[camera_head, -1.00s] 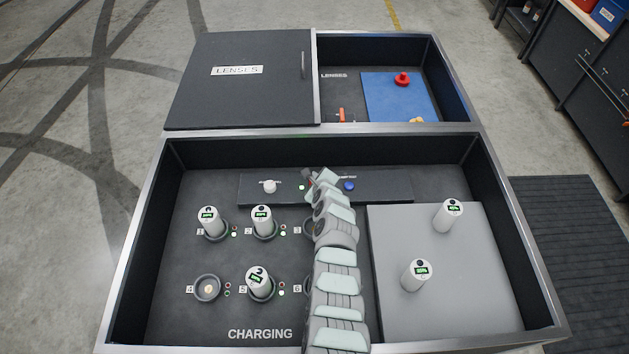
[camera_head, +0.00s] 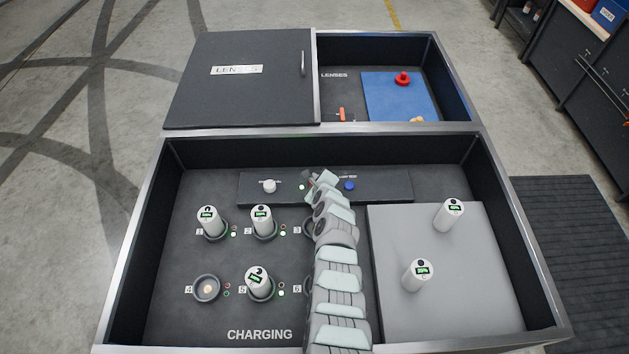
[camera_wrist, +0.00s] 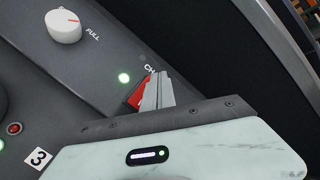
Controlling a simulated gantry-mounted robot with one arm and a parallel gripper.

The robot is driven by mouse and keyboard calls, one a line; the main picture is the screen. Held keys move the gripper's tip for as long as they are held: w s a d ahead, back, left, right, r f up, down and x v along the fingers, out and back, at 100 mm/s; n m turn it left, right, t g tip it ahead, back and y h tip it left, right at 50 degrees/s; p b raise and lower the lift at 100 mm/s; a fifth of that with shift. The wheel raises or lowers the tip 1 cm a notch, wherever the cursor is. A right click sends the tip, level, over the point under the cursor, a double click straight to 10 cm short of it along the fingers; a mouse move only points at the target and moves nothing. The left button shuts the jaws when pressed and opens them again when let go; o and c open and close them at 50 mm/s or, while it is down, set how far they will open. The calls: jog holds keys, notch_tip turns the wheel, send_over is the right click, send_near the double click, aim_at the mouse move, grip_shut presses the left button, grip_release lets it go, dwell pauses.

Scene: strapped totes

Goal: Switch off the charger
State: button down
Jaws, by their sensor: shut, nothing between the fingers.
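The charger control strip (camera_head: 392,187) runs along the back of the charging tote. A red rocker switch (camera_wrist: 138,95) shows in the wrist view beside a lit green lamp (camera_wrist: 124,78) and a partly hidden label. My gripper (camera_wrist: 158,92) is shut and empty, its fingertips right at the switch and covering part of it. I cannot tell whether they touch. In the head view my gripper (camera_head: 312,183) reaches the strip between the white knob (camera_head: 269,186) and the blue button (camera_head: 349,186). The white knob also shows in the wrist view (camera_wrist: 64,26).
Several white batteries stand in numbered charging sockets at the left, such as one in socket 2 (camera_head: 262,221); socket 4 (camera_head: 206,288) is empty. Two batteries stand on the grey pad (camera_head: 450,300) at the right. The tote walls (camera_head: 325,150) rise close behind the strip.

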jog(key=shift+f, duration=0.2)
jog(key=shift+r, duration=0.1)
jog(key=shift+r+p, duration=0.7)
jog(key=shift+p, duration=0.25)
jog(key=shift+s, duration=0.1)
jog(key=r+p, duration=0.1)
jog(key=p, duration=0.1)
jog(key=r+p, duration=0.4)
jog(key=shift+s, duration=0.3)
dwell(0.3)
